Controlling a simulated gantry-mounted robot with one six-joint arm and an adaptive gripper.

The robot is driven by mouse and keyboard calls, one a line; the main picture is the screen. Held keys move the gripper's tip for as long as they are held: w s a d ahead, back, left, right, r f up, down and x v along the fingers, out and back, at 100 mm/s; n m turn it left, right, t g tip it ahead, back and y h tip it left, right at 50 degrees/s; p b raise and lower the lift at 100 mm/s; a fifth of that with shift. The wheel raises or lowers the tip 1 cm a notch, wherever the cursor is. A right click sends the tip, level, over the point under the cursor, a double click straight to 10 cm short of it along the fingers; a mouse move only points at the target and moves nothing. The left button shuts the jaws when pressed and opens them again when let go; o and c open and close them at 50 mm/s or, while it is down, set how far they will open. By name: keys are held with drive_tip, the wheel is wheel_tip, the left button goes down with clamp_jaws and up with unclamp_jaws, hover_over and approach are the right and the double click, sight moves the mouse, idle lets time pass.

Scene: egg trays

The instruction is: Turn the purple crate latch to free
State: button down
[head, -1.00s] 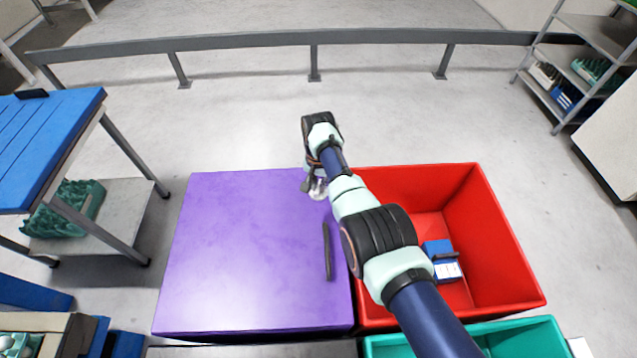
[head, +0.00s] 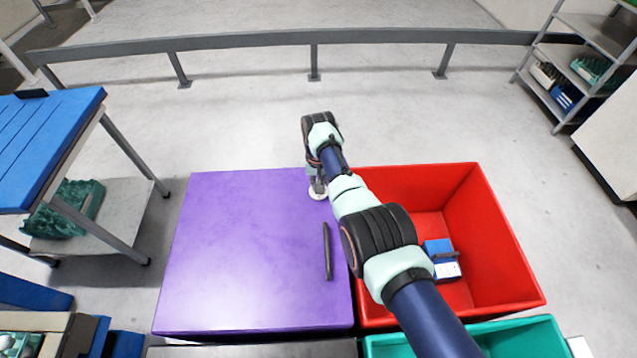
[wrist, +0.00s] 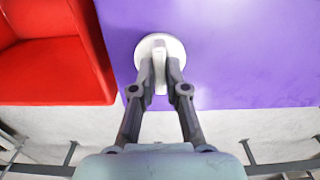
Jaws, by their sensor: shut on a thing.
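The purple crate (head: 250,250) has a closed flat lid, with a dark bar handle (head: 328,252) along its right side. The latch (head: 317,191) is a pale round disc near the lid's far right corner, partly hidden by my arm in the head view. In the wrist view the latch disc (wrist: 174,46) carries a raised light bar (wrist: 159,66). My gripper (wrist: 160,78) is shut on that bar, one finger on each side. The bar runs nearly straight up and down in the wrist view. The purple lid also fills the upper right there (wrist: 240,50).
An open red crate (head: 522,260) stands right beside the purple one, with a blue box (head: 440,262) inside. A teal crate (head: 535,338) is in front of it. A blue-topped table (head: 50,140) stands at the left. The floor behind the crates is clear.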

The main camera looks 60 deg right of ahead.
drive_tip(key=c, duration=1.2)
unclamp_jaws()
drive_tip(key=shift+r, duration=0.15)
wheel_tip(320, 180, up, 12)
drive_tip(key=shift+f, duration=0.1)
drive_tip(key=shift+w, duration=0.1)
